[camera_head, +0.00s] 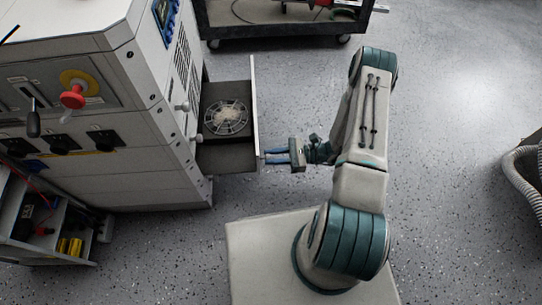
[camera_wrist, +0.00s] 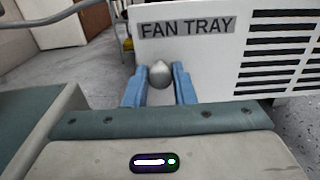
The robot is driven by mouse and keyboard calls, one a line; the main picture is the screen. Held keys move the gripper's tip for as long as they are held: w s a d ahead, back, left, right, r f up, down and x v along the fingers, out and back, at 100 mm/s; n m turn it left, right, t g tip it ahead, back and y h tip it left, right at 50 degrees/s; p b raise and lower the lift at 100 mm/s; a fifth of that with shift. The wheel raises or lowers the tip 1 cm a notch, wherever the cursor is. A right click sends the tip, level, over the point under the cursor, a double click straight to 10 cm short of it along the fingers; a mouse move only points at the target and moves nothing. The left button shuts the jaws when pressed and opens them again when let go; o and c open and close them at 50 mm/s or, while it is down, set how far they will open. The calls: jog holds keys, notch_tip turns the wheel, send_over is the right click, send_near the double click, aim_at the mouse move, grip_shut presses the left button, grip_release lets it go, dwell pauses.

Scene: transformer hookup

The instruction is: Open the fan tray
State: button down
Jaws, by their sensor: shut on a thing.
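The fan tray (camera_head: 226,152) is drawn out of the side of the grey cabinet (camera_head: 120,175). A round fan with a wire guard (camera_head: 227,117) lies in it. Its white front panel (camera_wrist: 210,45) carries the label "FAN TRAY" and vent slots in the wrist view. A round grey knob (camera_wrist: 160,73) sticks out of the panel below the label. My gripper (camera_head: 268,156) is at the outer face of the tray front. In the wrist view its blue fingers (camera_wrist: 160,85) stand on both sides of the knob, shut on it.
Two small knobs (camera_head: 183,107) stick out of the cabinet side beside the tray. A dark cart (camera_head: 280,22) stands at the back. A grey hose (camera_head: 525,180) lies at the right edge. Speckled floor right of my arm is clear.

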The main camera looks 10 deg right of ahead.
jog(key=c, duration=1.2)
grip_release()
jog(key=shift+d, duration=0.45)
jog(key=shift+c, duration=0.2)
jog(key=shift+a, duration=0.2)
jog(key=s+d+p, duration=0.1)
jog(key=d+p, duration=0.1)
jog(key=d, duration=1.2)
jog(key=shift+s, duration=0.15)
jog(key=a+r+n+g+h+p, duration=0.25)
jog(key=r+n+h+p, duration=0.4)
jog(key=r, duration=1.15)
jog(key=a+r+n+g+h+p, duration=0.3)
jog(key=r+p, duration=0.6)
jog(key=r, duration=1)
jog(key=s+a+r+n+t+h+p, duration=0.1)
jog(key=r+p, duration=0.4)
jog(key=r, duration=0.6)
jog(key=s+r+n+t+h+p, duration=0.3)
jog(key=s+r+n+h+p, duration=0.1)
jog(key=r, duration=0.7)
jog(key=s+a+r+n+t+h+p, duration=0.1)
jog(key=s+r+n+t+h+p, duration=0.1)
jog(key=r+p, duration=0.5)
jog(key=s+r+n+h, duration=0.1)
jog(key=s+r+n, duration=0.1)
jog(key=r, duration=0.3)
jog(key=shift+s+a+t+p, duration=0.35)
jog(key=shift+s, duration=0.4)
